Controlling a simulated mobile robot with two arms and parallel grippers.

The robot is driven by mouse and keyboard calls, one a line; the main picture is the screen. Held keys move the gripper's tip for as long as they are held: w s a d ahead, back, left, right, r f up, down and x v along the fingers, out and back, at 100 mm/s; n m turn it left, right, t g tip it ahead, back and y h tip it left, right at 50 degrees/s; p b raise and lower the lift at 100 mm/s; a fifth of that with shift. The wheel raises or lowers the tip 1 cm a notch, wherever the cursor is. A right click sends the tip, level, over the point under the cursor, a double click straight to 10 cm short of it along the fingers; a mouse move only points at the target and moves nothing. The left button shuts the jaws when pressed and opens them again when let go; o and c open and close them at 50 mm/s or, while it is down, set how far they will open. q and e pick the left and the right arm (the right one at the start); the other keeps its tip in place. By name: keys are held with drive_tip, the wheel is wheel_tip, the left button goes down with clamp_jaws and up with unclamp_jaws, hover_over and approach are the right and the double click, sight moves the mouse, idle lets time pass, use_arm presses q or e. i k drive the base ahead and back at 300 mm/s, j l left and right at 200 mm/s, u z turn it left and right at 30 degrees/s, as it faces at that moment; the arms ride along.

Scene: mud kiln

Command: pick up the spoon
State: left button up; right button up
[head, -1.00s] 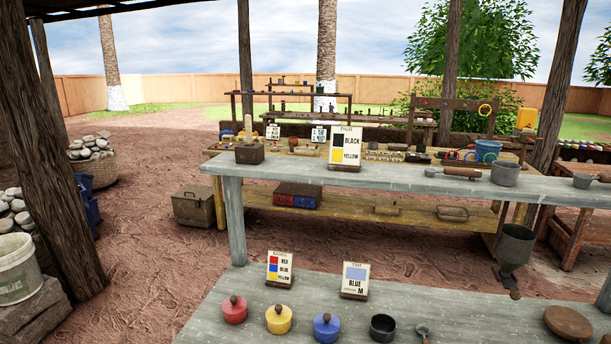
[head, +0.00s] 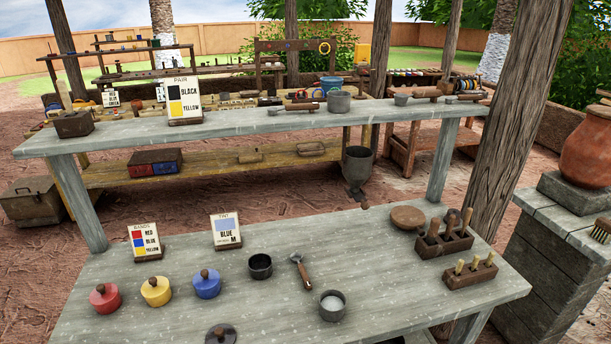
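A spoon (head: 302,270) with a grey metal bowl and a brown handle lies on the near grey table (head: 260,320). Its bowl points to the back and its handle to the front. It lies between a black open cup (head: 260,266) on its left and a grey cup with pale contents (head: 332,305) in front on its right. Neither of my grippers shows in the head view.
Red (head: 105,297), yellow (head: 156,291) and blue (head: 207,284) lidded pots stand to the left. A tool block (head: 443,240), a smaller peg block (head: 470,274) and a round wooden disc (head: 407,217) sit to the right. A wooden post (head: 510,120) rises behind the table's right end.

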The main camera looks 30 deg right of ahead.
sight(296, 257)
drive_tip(key=l+z, duration=0.15)
drive_tip(key=z, duration=0.8)
